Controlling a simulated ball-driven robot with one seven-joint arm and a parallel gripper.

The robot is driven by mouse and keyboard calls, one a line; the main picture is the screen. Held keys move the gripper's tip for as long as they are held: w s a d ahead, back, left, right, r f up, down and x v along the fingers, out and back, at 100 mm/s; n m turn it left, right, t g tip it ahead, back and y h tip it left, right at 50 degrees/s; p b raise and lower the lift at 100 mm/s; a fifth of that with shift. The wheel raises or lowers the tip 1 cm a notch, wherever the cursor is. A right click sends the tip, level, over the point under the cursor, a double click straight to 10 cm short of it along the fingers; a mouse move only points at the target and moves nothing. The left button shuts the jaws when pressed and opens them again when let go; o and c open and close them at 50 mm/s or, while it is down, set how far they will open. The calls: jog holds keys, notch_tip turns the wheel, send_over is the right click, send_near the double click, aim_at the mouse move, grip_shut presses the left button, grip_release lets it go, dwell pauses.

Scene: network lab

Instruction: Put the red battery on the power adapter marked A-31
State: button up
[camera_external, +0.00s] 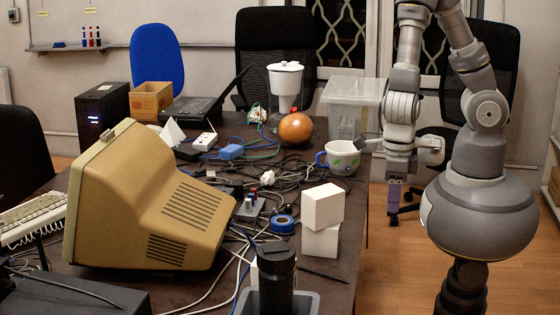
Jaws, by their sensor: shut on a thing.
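My gripper (395,182) hangs pointing down just off the right edge of the table, over the floor. It is shut on a small purplish block (394,196); I cannot tell whether this is the red battery. No plainly red battery shows on the table. Several adapter-like boxes lie among the cables: a white one (205,141), a blue one (231,152) and a grey one (251,207). Their markings are too small to read, so I cannot tell which is A-31.
The cluttered table (335,267) holds a beige monitor (140,200), stacked white boxes (322,207), a mug (342,157), an orange round object (296,128), a water jug (285,80) and a clear bin (352,92). A dark cylinder (276,280) stands in front. Cables cover the middle.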

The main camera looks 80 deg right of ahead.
jog(key=shift+m, duration=0.3)
jog(key=r, duration=0.4)
jog(key=w+r, duration=0.1)
jog(key=r, duration=0.1)
jog(key=shift+r, duration=0.2)
jog(key=w+d+r+m, duration=0.1)
jog(key=w+d+m, duration=0.2)
jog(key=w, duration=0.4)
jog(key=w+d+m, duration=0.2)
jog(key=w+m, duration=0.2)
jog(key=w, duration=0.4)
jog(key=w+d+f+m, duration=0.1)
jog(key=w+d+m, duration=0.5)
jog(key=d, duration=0.6)
jog(key=w+d+m, duration=0.4)
jog(key=w+d, duration=0.5)
jog(key=d, duration=0.3)
notch_tip(320, 180, down, 11)
jog(key=w+d+b, duration=0.1)
jog(key=w, duration=0.3)
jog(key=w+d+f+b, duration=0.1)
jog(key=w, duration=0.4)
jog(key=w+d+f+b, duration=0.1)
jog(key=w, duration=0.4)
jog(key=shift+w+f, duration=0.1)
jog(key=shift+w+d+b, duration=0.2)
jog(key=shift+w+b, duration=0.2)
jog(key=shift+w, duration=0.3)
